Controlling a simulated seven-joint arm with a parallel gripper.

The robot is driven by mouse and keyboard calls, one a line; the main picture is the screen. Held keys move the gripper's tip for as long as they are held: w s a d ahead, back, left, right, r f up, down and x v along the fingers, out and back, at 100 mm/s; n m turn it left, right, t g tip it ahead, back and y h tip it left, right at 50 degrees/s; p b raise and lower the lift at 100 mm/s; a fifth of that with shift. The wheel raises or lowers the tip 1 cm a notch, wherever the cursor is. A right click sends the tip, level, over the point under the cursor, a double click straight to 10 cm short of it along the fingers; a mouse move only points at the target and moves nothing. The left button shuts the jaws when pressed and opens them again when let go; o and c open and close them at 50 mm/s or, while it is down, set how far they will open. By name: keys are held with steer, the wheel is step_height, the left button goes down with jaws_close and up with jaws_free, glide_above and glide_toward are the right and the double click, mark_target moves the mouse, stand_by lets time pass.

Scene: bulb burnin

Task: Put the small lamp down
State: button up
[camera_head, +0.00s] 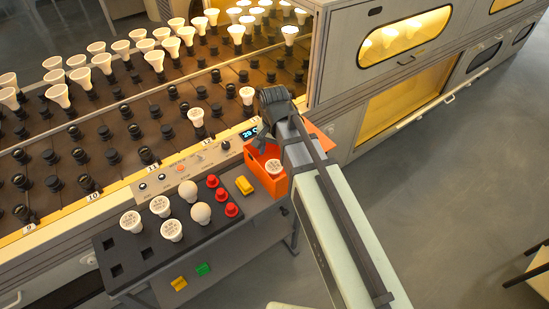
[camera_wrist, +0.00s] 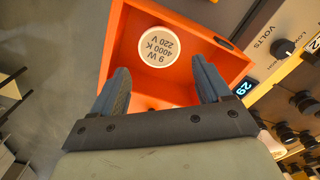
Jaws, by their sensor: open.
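A small white lamp (camera_wrist: 160,53) is inside an orange bin (camera_wrist: 118,40), its round end marked "9 W 4000 K 220 V" facing up. In the head view the same lamp (camera_head: 274,167) shows in the orange bin (camera_head: 250,183). My gripper (camera_wrist: 161,75) is open over the bin, its two fingers apart on either side of the bin's interior. The lamp is beyond the fingertips, and nothing is visible between them. In the head view my gripper (camera_head: 264,138) is partly hidden by my own arm.
A black tray (camera_head: 148,262) left of the bin holds several white lamps (camera_head: 171,230) and red caps (camera_head: 231,210). Behind are a control panel with a blue display (camera_head: 249,132) and a socket rack with many lamps.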

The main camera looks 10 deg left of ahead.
steer(key=shift+r, duration=2.3)
steer(key=shift+d, duration=0.1)
